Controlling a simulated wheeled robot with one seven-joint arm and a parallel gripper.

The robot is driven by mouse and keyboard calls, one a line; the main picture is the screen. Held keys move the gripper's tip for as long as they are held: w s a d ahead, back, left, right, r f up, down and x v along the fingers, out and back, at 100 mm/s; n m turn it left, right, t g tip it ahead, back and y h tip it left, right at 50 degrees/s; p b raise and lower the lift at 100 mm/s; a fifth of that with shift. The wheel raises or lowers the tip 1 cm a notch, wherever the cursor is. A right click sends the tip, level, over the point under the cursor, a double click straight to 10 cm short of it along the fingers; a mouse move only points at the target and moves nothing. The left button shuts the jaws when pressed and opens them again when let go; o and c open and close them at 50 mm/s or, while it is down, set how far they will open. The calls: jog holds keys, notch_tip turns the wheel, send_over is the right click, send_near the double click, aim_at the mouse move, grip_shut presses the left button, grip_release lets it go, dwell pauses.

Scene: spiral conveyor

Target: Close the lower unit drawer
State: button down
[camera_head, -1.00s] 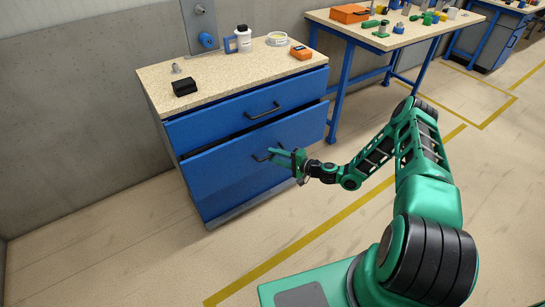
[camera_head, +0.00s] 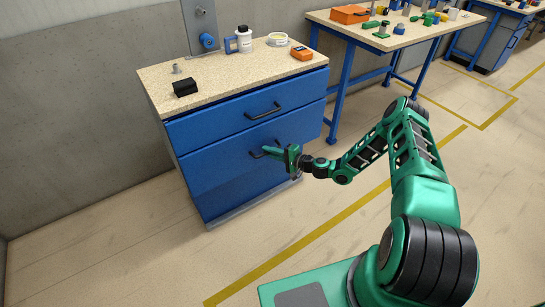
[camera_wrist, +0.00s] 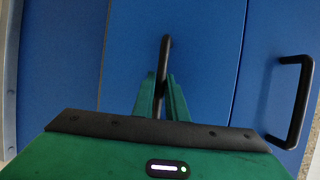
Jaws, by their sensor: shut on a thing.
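The lower drawer (camera_head: 225,178) is the large blue front of the unit below the upper drawer (camera_head: 230,113). Its front looks about flush with the upper one, and no clear gap shows above it. Its black handle (camera_head: 257,154) is partly hidden by my gripper (camera_head: 273,152). In the wrist view my gripper (camera_wrist: 162,95) is shut on this handle (camera_wrist: 164,55), which stands between the two green fingers. The upper drawer's black handle (camera_wrist: 290,100) shows at the right of the wrist view, clear of the fingers.
The unit's speckled top (camera_head: 215,75) holds a black block (camera_head: 185,88), a white bottle (camera_head: 244,40) and an orange device (camera_head: 301,53). A blue-legged workbench (camera_head: 400,40) stands to the right. The floor before the unit is clear.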

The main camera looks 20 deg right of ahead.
jog(key=shift+w+a+f, duration=0.1)
jog(key=shift+w+f, duration=0.05)
jog(key=shift+w, duration=0.25)
jog(key=c, duration=1.8)
grip_release()
jog(key=shift+o, duration=0.2)
jog(key=shift+s, duration=0.1)
jog(key=v, duration=1)
jog(key=shift+d, duration=0.3)
jog(key=shift+s, duration=0.15)
